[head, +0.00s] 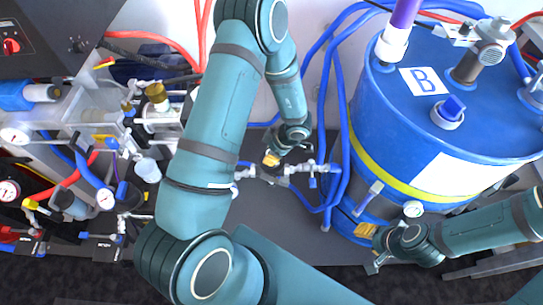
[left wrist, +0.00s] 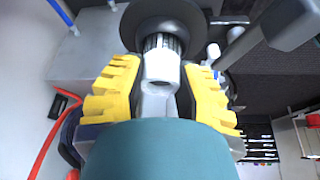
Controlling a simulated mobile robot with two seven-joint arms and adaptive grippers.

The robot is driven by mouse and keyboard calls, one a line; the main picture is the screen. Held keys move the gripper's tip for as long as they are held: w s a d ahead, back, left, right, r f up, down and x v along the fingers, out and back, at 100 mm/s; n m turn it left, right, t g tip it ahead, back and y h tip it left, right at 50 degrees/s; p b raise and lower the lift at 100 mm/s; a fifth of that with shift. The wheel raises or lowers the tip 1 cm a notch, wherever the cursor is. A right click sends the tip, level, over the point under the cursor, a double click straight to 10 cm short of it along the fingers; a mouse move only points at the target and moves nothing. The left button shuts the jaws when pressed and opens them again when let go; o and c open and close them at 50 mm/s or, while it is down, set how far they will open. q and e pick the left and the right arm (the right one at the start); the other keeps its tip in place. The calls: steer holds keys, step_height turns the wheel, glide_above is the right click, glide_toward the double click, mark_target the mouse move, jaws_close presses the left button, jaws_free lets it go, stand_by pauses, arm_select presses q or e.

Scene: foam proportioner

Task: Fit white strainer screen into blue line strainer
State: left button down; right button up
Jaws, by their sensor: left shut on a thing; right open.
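My left gripper (head: 271,159) is at mid-table, just above a metal pipe run (head: 290,176) with small valves. In the left wrist view its yellow-padded fingers (left wrist: 161,98) are closed around a pale grey-white piece (left wrist: 160,68). I cannot tell whether this is the white strainer screen. The head view hides the piece. My right gripper (head: 366,238) is open by the lower front of the blue tank. I cannot clearly pick out the blue line strainer; the pipe run is partly hidden by my left arm.
A large blue tank (head: 385,115) marked B with a yellow band stands at the right. Blue hoses (head: 329,120) run down beside it. A crowded cluster of gauges, valves and a clear box (head: 95,108) fills the left. Grey surface around the pipe run is fairly clear.

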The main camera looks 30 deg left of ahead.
arm_select(q)
steer(key=shift+f, duration=0.35)
steer(key=shift+f, duration=0.3)
steer(key=c, duration=0.7)
jaws_free()
steer(key=shift+c, duration=0.2)
steer(key=shift+r, duration=0.1)
